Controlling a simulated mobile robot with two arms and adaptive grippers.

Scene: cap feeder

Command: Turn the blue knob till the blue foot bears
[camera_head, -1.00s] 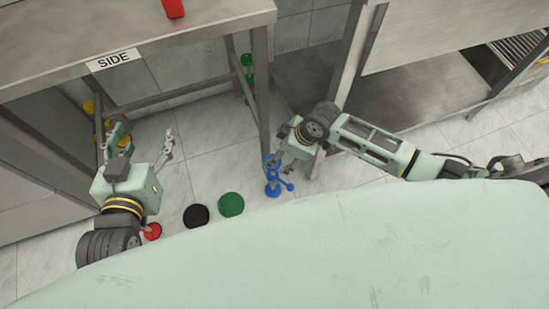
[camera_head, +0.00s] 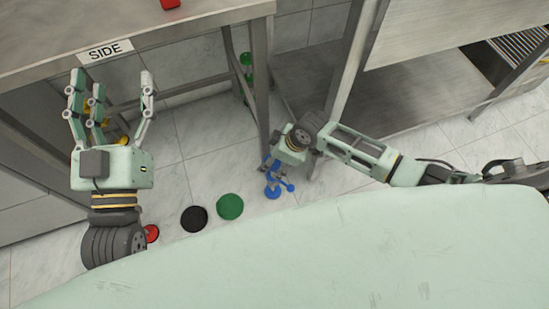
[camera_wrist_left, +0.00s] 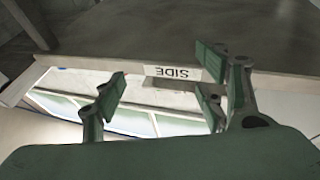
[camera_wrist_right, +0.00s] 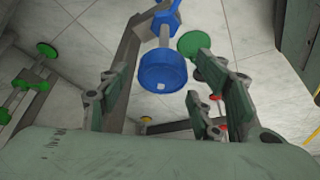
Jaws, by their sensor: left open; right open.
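The blue foot (camera_head: 273,192) stands on the floor below a table leg (camera_head: 261,95). Whether the foot bears on the floor cannot be told. My left gripper (camera_head: 112,85) is open and empty, in front of the table edge with the SIDE label (camera_head: 104,51).
A black disc (camera_head: 194,219), a green disc (camera_head: 230,206) and a red disc (camera_head: 152,233) are on the floor. A green foot assembly (camera_head: 246,62) is at the back leg. A red object (camera_head: 170,4) lies on the tabletop. A steel shelf unit (camera_head: 400,85) stands right.

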